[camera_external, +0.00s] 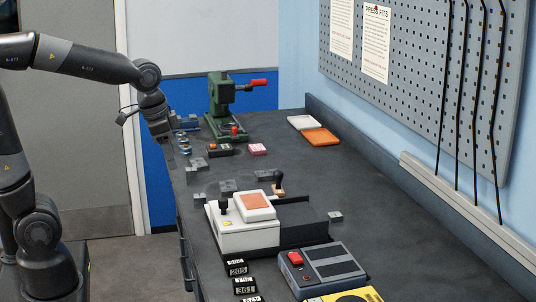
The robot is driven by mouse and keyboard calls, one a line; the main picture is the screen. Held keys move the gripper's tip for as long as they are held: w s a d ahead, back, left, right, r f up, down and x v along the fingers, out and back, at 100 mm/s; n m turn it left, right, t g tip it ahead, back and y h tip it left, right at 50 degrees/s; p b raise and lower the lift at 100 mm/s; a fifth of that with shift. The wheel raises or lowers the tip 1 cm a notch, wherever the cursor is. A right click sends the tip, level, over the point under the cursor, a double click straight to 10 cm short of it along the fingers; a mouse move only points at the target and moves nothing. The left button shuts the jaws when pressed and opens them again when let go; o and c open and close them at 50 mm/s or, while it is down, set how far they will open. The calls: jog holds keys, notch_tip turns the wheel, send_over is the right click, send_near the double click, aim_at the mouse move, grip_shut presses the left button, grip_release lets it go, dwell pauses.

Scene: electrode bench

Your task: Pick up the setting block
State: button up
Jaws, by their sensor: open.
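I cannot tell for sure which piece is the setting block. Small grey blocks lie on the dark bench: one (199,164) near the left edge, one (228,187) further forward, and one (335,216) alone to the right of the white machine. My arm reaches in from the left, and my gripper (170,146) points down at the bench's far left edge. It is small in this view, looks open, and holds nothing that I can see. The grey block near the left edge is a little to its right and nearer the camera.
A green press (222,108) with a red handle stands at the back. A white machine (247,230) with an orange-topped tray and a grey box (321,269) with a red button fill the front. Orange (321,139) and white (302,122) trays lie by the wall. The bench's middle right is clear.

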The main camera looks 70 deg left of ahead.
jog(key=w+a+f+g, duration=0.2)
jog(key=w+a+f, duration=0.25)
jog(key=a, duration=0.25)
send_over(198, 195)
notch_tip(198, 195, down, 4)
jog(key=shift+m+g+h, duration=0.3)
jog(key=shift+g, duration=0.1)
jog(key=f, duration=0.5)
jog(key=shift+s+f, duration=0.2)
jog(key=shift+f, duration=0.15)
jog(key=shift+w+d+f, duration=0.15)
jog(key=shift+f, duration=2.6)
jog(key=shift+c, duration=0.2)
grip_shut()
